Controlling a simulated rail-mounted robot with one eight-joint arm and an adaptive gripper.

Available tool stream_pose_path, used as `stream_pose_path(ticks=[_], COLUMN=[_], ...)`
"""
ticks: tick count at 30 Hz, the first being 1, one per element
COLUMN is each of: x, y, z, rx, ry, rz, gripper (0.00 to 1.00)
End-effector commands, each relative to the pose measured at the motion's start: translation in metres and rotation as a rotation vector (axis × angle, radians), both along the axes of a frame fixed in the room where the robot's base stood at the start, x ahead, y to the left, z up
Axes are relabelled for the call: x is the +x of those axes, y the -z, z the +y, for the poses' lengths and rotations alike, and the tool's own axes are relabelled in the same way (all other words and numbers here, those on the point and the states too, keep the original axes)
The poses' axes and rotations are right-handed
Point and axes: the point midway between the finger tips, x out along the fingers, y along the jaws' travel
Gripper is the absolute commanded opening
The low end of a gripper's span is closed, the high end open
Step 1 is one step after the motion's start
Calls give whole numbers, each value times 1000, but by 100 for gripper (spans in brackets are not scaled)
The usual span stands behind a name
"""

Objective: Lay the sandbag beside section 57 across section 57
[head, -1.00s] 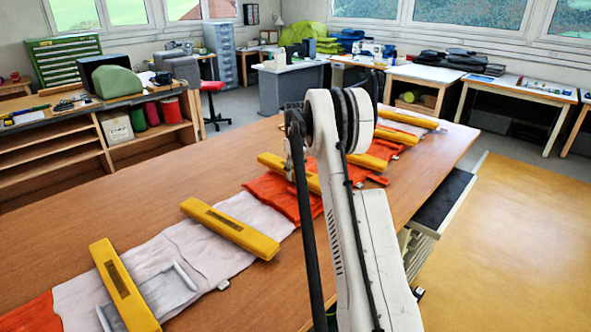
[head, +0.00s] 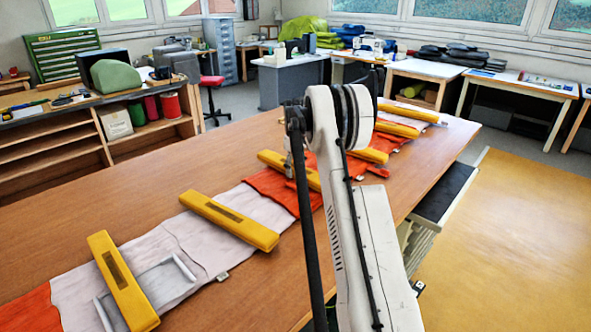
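A long strip of white and orange fabric sections (head: 205,247) runs diagonally along the wooden table. Several yellow bar-shaped bags, which look like the sandbags, lie on it. One (head: 125,280) is at the near left, another (head: 228,221) lies across the pale fabric, and another (head: 275,160) lies at the orange part. More yellow bags (head: 397,129) lie farther along, partly behind my arm. Small pale tags show at the strip's edge, but I cannot read the numbers, so section 57 cannot be told. My gripper is hidden behind my white arm.
A grey frame-like piece (head: 162,278) lies under the nearest yellow bag. The wooden table (head: 110,205) is bare left of the strip. Shelving (head: 55,150) stands at the left, with other work tables (head: 428,68) at the back. Yellow floor (head: 505,235) is clear at the right.

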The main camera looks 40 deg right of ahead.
Motion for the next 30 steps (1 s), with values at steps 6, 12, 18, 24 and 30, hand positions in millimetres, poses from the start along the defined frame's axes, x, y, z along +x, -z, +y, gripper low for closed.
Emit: stream_pose_path(ticks=[6, 12, 18, 24, 30], x=[0, 0, 0, 0, 0], y=[8, 7, 8, 8, 3], z=[0, 0, 0, 0, 0], rx=[0, 0, 0, 0, 0], ry=[0, 0, 0, 0, 0], rz=[0, 0, 0, 0, 0], gripper=[0, 0, 67, 68, 68])
